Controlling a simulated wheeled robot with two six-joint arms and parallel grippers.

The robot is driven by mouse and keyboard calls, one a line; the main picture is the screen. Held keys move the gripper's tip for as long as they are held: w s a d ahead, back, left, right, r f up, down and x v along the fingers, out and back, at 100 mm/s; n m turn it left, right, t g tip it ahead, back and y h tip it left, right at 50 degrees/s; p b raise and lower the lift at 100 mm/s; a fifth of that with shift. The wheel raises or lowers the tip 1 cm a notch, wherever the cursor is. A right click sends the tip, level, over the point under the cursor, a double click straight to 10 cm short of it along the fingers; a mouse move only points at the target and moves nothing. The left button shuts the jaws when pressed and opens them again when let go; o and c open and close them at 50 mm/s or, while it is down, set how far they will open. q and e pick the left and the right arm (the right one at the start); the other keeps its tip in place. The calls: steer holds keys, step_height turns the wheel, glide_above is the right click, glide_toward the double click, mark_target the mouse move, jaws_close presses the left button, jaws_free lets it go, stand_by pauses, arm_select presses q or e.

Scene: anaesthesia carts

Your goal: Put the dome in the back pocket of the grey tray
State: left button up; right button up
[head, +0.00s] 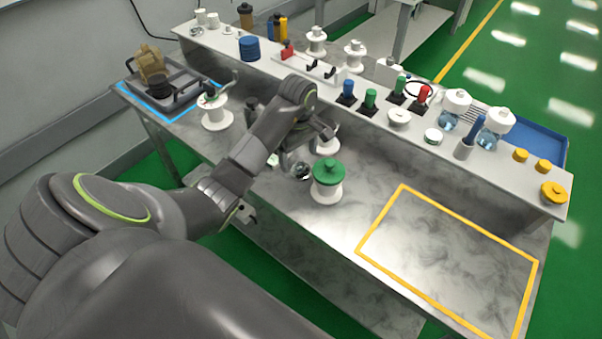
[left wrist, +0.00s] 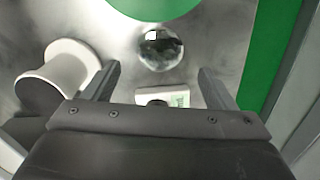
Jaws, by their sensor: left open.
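The dome, a clear shiny round piece (head: 301,170), lies on the lower bench top beside a green-topped white spool (head: 328,179). In the left wrist view the dome (left wrist: 160,48) sits just beyond the fingertips, roughly centred between them. My left gripper (left wrist: 158,72) is open and empty, pointing down at the bench; in the head view it (head: 291,157) is partly hidden by its own arm. The grey tray (head: 182,76) stands at the far left end of the bench and holds a brown piece and a black round piece. Its back pocket is hard to make out. My right gripper is out of view.
A small white-and-green block (left wrist: 165,97) lies close to the dome, between the fingers. A white spool (left wrist: 70,70) stands at the left there. Another white spool (head: 215,113) stands near the tray. The raised shelf is crowded. The yellow-outlined area (head: 450,258) is clear.

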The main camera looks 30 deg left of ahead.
mark_target(300, 163)
arm_select(q)
step_height(300, 163, down, 4)
steer(key=shift+d+r+p, duration=0.15)
steer(key=shift+r+p, duration=0.05)
steer(key=shift+p, duration=0.6)
steer(key=shift+f, duration=0.45)
steer(key=c, duration=1.2)
